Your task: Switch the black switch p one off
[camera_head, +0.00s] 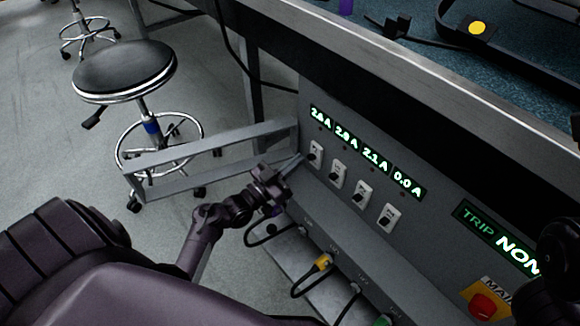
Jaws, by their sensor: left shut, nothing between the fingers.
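The leftmost switch (315,153), which I take to be the p one switch, is partly beside my gripper tips. Its label is too small to read. The others are the second (338,173), third (361,194) and fourth (388,217). My left gripper (298,161) is shut and empty, with its tips at or very near the lower left of the leftmost switch. I cannot tell whether they touch it. My right gripper does not show clearly; dark parts stand at the right edge.
Lit green displays (367,153) above the switches end with 0.0 A on the right. A red button (483,306) and a TRIP display (478,224) are lower right. Plugs and cables, including a yellow plug (323,262), lie below. A stool (123,70) stands left, beyond a grey rail (215,144).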

